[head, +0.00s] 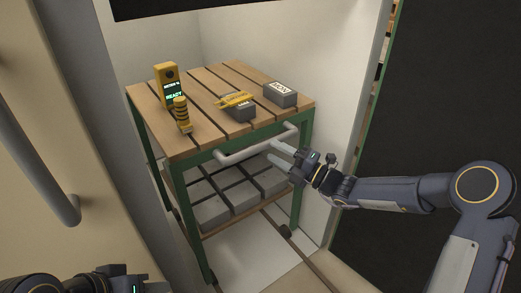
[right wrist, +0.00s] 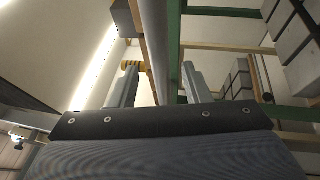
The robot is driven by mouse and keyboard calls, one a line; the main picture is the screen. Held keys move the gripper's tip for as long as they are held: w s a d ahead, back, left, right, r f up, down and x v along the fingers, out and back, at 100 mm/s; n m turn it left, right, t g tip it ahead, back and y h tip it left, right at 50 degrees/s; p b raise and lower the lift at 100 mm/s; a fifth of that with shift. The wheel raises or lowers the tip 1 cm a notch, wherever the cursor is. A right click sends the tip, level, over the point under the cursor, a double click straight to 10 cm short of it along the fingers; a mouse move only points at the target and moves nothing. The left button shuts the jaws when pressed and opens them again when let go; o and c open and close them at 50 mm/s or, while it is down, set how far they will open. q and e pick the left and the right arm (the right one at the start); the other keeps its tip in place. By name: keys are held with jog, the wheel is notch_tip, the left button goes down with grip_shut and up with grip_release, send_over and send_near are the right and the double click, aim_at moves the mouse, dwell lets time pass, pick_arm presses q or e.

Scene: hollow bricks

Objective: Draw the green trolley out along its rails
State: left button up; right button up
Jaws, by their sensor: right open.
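The green trolley (head: 288,190) has a green frame, a slatted wooden top and a pale bar handle (head: 235,151) across its front. It stands in a pale-walled bay. A brown rail (head: 318,272) runs forward on the floor from near its front right wheel. My right gripper (head: 280,155) is open at the right part of the handle, just below the top's front edge. In the right wrist view, a grey bar (right wrist: 154,40) lines up between the two open fingers (right wrist: 160,85); contact cannot be told. My left gripper (head: 124,276) is at the bottom left, its fingers unclear.
On the top stand a yellow device reading READY (head: 168,85), a yellow-and-black striped object (head: 182,113), a yellow tool on a grey block (head: 237,101) and a labelled grey block (head: 281,95). Grey bricks (head: 212,211) fill the lower shelf. A door with a grey handle (head: 40,165) is at left.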

aim_at(267, 148)
jog(key=b+x, duration=0.1)
jog(key=x, duration=0.4)
jog(key=shift+f, duration=0.1)
grip_shut()
